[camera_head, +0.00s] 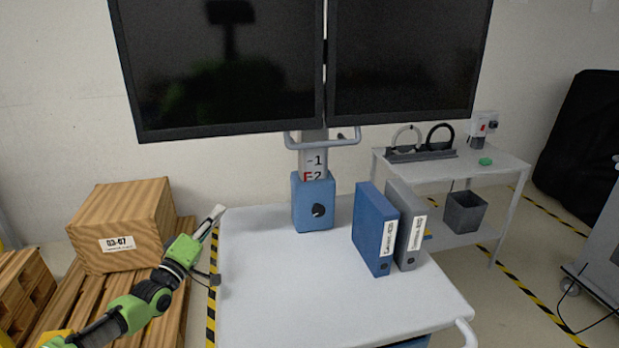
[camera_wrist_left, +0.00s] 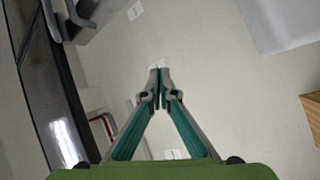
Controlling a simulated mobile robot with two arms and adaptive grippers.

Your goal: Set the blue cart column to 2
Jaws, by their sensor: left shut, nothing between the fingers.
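Numbers 1 and 2 show on the column, and a red mark sits beside the 2, just above the housing. My left gripper (camera_head: 218,212) is left of the cart top (camera_head: 270,268), apart from the column and knob. In the left wrist view its fingertips (camera_wrist_left: 159,74) are together with nothing between them. My right gripper is in neither view.
Two dark monitors (camera_head: 225,65) hang on the column above a grey handle (camera_head: 322,143). A blue binder (camera_head: 374,235) and a grey binder (camera_head: 408,230) stand right of the housing. A wooden box (camera_head: 122,222) is at left. The cart top's front is clear.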

